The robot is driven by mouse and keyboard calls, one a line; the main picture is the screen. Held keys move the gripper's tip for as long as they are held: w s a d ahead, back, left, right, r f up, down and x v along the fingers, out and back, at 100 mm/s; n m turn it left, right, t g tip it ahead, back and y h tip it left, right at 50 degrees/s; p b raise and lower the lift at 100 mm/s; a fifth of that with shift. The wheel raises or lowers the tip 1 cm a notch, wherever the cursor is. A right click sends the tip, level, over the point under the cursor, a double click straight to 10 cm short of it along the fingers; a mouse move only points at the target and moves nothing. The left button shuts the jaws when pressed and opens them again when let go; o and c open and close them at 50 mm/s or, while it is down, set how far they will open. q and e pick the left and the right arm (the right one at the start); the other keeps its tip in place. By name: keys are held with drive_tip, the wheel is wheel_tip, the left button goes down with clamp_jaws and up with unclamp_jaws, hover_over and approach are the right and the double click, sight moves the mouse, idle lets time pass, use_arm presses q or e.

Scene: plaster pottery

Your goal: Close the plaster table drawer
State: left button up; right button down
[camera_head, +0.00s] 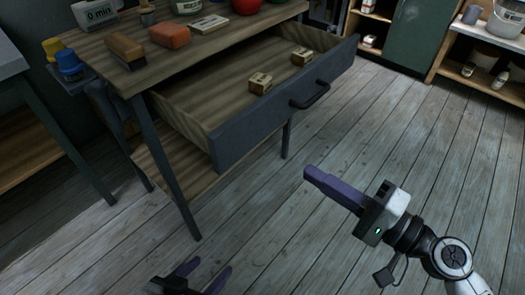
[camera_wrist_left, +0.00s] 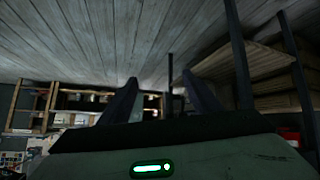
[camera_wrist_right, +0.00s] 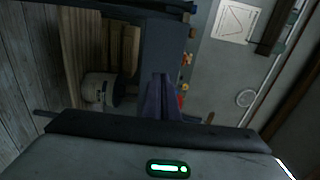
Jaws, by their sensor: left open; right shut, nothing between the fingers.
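The plaster table drawer (camera_head: 235,145) is pulled out from under the wooden tabletop (camera_head: 190,50). Its front is dark grey with a dark bar handle (camera_head: 310,95). Two small wooden blocks lie inside, a nearer one (camera_head: 260,83) and a farther one (camera_head: 302,56). My right gripper (camera_head: 312,176) is shut and empty, with purple fingers, in front of the drawer and apart from it. Its fingers also show in the right wrist view (camera_wrist_right: 160,98). My left gripper (camera_head: 206,272) is open and empty at the bottom of the head view, low and away from the drawer.
On the tabletop are a brush (camera_head: 126,50), an orange block (camera_head: 170,36), a red round item and other small items. Blue and yellow containers (camera_head: 68,64) sit at its left side. A green cabinet (camera_head: 415,35) and shelves stand behind. The plank floor (camera_head: 380,130) before the drawer is clear.

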drive_tip(key=p, duration=0.3)
approach(250, 134)
drive_tip(key=x, duration=0.6)
drive_tip(key=shift+w+a, duration=0.1)
drive_tip(key=shift+a, duration=0.1)
